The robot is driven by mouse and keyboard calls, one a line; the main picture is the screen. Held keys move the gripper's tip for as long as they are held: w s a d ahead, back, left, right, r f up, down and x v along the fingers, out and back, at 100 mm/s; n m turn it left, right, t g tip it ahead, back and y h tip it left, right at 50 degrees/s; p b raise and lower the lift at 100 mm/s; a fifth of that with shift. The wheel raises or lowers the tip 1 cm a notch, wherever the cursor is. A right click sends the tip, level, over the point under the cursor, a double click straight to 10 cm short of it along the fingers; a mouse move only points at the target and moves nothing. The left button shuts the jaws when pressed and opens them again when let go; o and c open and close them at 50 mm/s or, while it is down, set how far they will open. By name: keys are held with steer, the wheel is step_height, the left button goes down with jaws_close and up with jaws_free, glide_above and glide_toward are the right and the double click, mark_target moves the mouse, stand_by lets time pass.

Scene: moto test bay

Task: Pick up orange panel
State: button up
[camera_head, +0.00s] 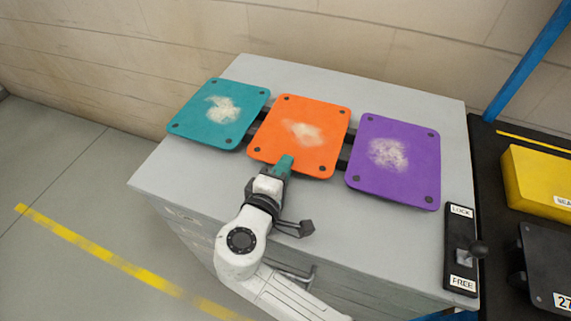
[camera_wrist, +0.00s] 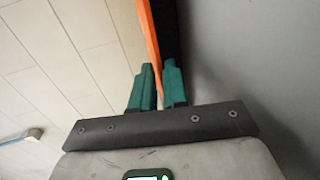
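The orange panel (camera_head: 299,137) lies in the middle of a row of three panels on a grey cabinet top. It has a pale dusty patch and dark corner fasteners. My gripper (camera_head: 285,165) is at its near edge, with green fingers. In the wrist view the panel shows edge-on as a thin orange strip (camera_wrist: 149,38). It runs between the two fingers of my gripper (camera_wrist: 158,75), which are close together on either side of it. The fingers appear shut on its edge. The panel looks level with its neighbours; any lift cannot be told.
A teal panel (camera_head: 220,114) lies to the left and a purple panel (camera_head: 394,161) to the right, both close by. A LOCK/FREE lever plate (camera_head: 461,249) stands at the cabinet's right front. A yellow box (camera_head: 540,182) is farther right. A wall is behind.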

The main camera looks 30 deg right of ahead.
jaws_close()
stand_by(0.5)
step_height(320, 180, up, 3)
steer(key=shift+f+p, duration=0.15)
steer(key=shift+p, duration=1.1)
steer(key=shift+f, duration=0.15)
steer(key=r+p+v, duration=0.2)
steer(key=p+v, duration=0.3)
steer(key=v, duration=0.9)
steer(key=shift+r, duration=0.2)
steer(key=shift+s+a, duration=0.1)
steer(key=shift+s, duration=0.05)
